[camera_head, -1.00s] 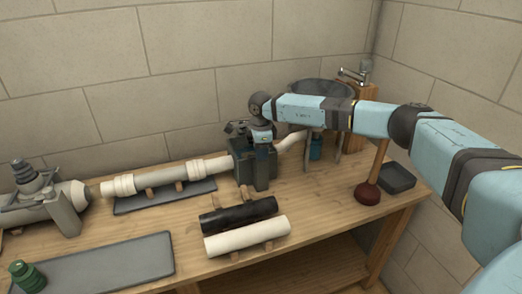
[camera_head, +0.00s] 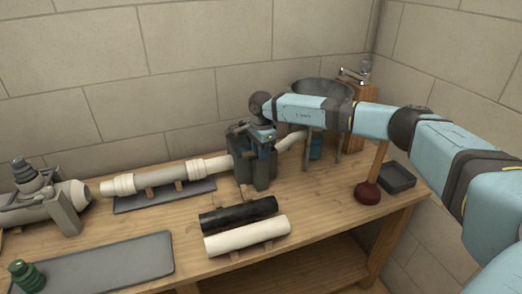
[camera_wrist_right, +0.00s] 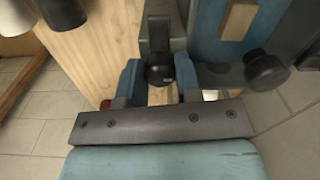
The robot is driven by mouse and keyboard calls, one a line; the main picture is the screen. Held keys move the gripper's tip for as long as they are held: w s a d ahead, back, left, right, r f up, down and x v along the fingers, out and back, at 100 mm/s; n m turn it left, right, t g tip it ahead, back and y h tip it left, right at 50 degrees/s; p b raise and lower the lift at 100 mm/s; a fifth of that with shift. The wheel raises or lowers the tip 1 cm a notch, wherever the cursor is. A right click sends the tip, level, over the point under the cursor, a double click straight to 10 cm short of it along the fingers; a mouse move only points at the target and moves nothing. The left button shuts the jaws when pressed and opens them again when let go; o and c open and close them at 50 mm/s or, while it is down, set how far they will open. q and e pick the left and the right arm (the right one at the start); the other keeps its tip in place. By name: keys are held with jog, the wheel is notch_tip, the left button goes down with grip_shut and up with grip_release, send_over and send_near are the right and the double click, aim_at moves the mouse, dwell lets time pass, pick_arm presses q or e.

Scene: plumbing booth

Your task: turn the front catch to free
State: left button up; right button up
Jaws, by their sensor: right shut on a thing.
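The dark grey clamp fixture (camera_head: 262,176) stands at the right end of the pale pipe on the bench. My right gripper (camera_wrist_right: 159,84) is at the fixture, pointing down at its front side in the head view. In the wrist view its two blue fingers sit on either side of a dark round-ended catch (camera_wrist_right: 160,72), and it is shut on it. This looks like the front catch. A second dark knob (camera_wrist_right: 265,70) on a grey arm shows to the right, apart from the fingers. The fingertips are hard to make out in the head view. My left gripper is not in view.
A black pipe piece (camera_head: 238,214) and a white one (camera_head: 246,237) lie in front of the fixture. A basin (camera_head: 320,90) is behind.

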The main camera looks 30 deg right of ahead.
jog(key=shift+r, duration=0.1)
jog(key=o, duration=0.9)
notch_tip(320, 180, up, 14)
jog(key=shift+s+f, duration=0.1)
jog(key=shift+s+f, duration=0.1)
